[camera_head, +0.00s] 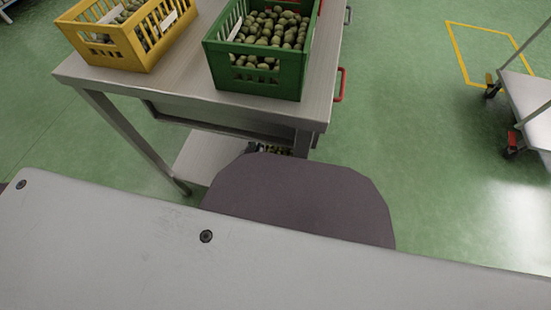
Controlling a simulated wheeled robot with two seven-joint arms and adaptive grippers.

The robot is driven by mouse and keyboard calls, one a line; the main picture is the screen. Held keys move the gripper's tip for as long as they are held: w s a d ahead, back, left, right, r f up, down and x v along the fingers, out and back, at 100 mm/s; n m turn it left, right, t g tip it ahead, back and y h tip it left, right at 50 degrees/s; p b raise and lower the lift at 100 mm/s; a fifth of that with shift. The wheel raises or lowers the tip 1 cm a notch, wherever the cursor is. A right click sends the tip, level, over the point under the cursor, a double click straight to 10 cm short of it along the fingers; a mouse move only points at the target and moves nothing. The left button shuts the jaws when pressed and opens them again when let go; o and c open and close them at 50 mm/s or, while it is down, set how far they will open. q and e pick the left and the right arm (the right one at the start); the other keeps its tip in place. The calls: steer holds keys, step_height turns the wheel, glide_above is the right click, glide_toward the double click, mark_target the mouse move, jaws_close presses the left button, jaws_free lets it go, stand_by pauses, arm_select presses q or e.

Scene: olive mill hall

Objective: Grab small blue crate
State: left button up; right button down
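No small blue crate shows in the head view. A green crate (254,76) full of olives stands on a steel table (190,88). A yellow crate (104,52), also holding olives, stands to its left on the same table. Neither of my grippers can be made out in this view. Large grey surfaces, which look like parts of my own body, fill the bottom of the picture and hide what lies below and behind them.
The table has a lower shelf (205,158) and a red handle (340,86) at its right side. A trolley (528,95) with red-marked castors stands at the right edge. A yellow floor marking (456,52) lies beyond it. The green floor (420,130) between table and trolley is clear.

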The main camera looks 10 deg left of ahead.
arm_select(q)
jaws_close()
steer(key=shift+w+r, duration=0.1)
stand_by(0.4)
steer(key=shift+r, duration=0.1)
